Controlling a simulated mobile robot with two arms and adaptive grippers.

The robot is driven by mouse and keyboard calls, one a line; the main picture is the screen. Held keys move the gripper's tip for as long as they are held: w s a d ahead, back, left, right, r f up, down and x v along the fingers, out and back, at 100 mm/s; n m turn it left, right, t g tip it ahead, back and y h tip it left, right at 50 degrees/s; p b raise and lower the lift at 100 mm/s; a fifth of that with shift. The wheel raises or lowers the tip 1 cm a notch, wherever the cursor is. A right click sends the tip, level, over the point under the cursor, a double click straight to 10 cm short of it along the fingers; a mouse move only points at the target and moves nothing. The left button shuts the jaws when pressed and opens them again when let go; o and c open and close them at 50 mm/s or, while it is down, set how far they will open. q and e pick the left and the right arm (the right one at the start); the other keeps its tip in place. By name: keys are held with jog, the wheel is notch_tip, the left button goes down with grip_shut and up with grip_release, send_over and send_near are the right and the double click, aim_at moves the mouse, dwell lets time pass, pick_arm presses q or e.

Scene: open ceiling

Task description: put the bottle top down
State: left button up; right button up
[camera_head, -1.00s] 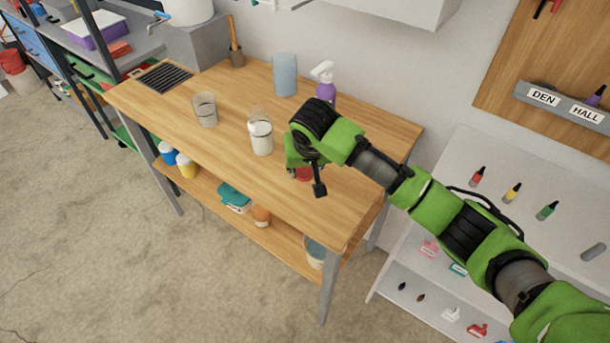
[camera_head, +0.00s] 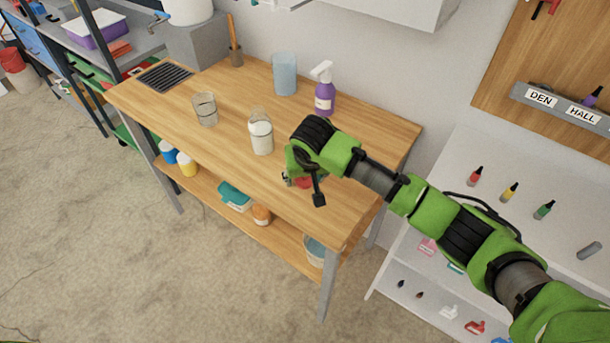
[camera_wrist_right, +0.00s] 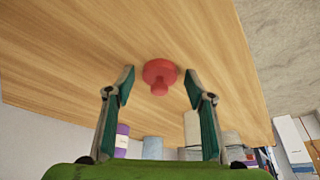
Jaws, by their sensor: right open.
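The red bottle top (camera_wrist_right: 160,72), a wide disc with a small knob, rests on the wooden table (camera_wrist_right: 75,60) in the right wrist view. My right gripper (camera_wrist_right: 159,84) is open, with one finger on each side of the top and gaps between. In the head view the right gripper (camera_head: 304,188) is low over the table's front right part, and a bit of red (camera_head: 304,182) shows beside it, mostly hidden. A clear bottle with white contents (camera_head: 261,136) stands upright to its left. My left gripper is not in view.
A glass beaker (camera_head: 205,110), a blue jug (camera_head: 285,74) and a purple spray bottle (camera_head: 324,92) stand on the table. A brush in a cup (camera_head: 236,54) is at the back. The front middle of the tabletop is clear.

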jog(key=b+v, duration=0.1)
jog(key=v, duration=1.1)
jog(key=shift+r, duration=0.2)
